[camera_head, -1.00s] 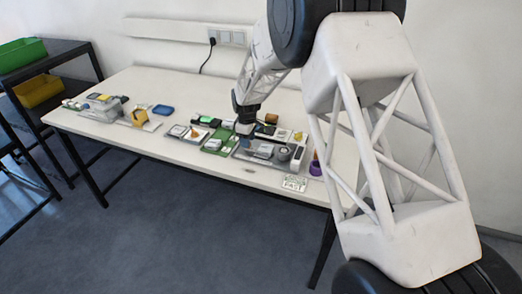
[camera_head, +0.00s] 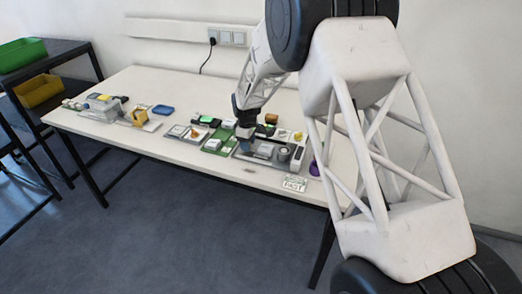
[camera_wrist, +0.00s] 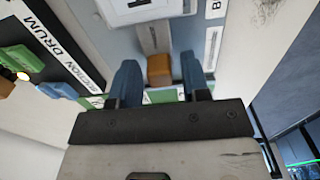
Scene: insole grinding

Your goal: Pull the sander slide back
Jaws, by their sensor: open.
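The sander unit (camera_head: 264,152), a grey base with a boxy grey part and a round dark part, sits at the right end of the table. In the wrist view my gripper (camera_wrist: 160,82) is open, with two blue fingers apart and nothing held. A brown-orange block (camera_wrist: 159,70) shows beyond the fingertips, in line with the gap between them, beside a grey strip (camera_wrist: 153,35). I cannot tell whether this block is the slide's handle, or whether the fingers touch anything.
A sign (camera_head: 294,184) lies by the table's front edge. A green fixture (camera_head: 219,143) is close left of my gripper. A purple cup (camera_head: 315,168) is at the right, partly behind my arm.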

